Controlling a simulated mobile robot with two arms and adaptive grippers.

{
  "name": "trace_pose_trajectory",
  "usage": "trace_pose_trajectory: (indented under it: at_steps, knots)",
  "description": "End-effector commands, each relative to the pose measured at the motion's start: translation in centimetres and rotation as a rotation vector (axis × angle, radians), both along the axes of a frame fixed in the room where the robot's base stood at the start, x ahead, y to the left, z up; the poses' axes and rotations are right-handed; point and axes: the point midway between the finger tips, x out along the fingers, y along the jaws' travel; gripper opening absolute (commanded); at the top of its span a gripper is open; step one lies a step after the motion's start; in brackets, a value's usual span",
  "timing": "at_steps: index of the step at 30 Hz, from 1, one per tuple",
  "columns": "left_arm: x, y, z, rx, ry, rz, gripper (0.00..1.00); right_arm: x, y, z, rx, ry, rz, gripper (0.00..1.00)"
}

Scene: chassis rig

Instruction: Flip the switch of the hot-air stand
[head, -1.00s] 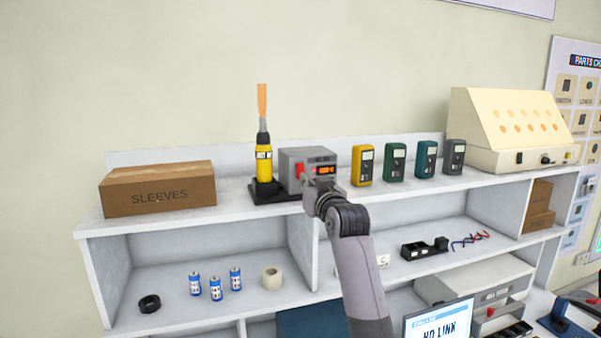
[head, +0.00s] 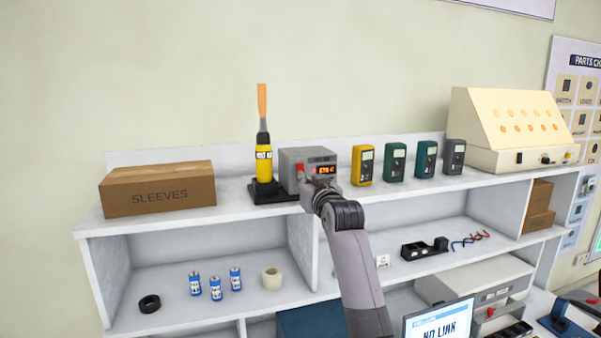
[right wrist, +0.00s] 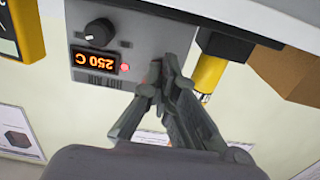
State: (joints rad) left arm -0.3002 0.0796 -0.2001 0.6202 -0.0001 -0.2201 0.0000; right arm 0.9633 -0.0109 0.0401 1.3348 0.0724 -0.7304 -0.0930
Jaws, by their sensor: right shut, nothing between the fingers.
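The hot-air stand's grey control box (head: 291,158) stands on the top shelf, beside its yellow hot-air tool (head: 264,165) with an orange plume. A red switch (head: 300,168) shows on the box front, just above my right gripper (head: 305,184). In the right wrist view, upside down, the box (right wrist: 150,35) has a black knob, a lit display (right wrist: 95,62) reading 250 C and a red lamp (right wrist: 125,68). My right gripper (right wrist: 165,72) is shut and empty, its tips close to the box front and covering most of the switch. Contact cannot be told. My left gripper is out of view.
A SLEEVES carton (head: 158,190) stands left on the top shelf. A yellow meter (head: 362,165) and several others stand right of the box, then a cream cabinet (head: 510,130).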

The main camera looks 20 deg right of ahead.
Motion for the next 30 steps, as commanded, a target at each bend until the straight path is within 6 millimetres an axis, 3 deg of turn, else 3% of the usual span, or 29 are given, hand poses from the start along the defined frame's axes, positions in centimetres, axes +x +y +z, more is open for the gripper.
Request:
trace_pose_trajectory:
  at_steps: [17,30]
  knots:
    - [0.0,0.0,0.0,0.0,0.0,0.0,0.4,0.8,0.0,0.0,0.0,-0.001,0.0,0.0]
    - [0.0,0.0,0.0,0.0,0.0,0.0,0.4,-3.3,-0.2,0.0,-0.001,-0.002,-0.001,0.0]
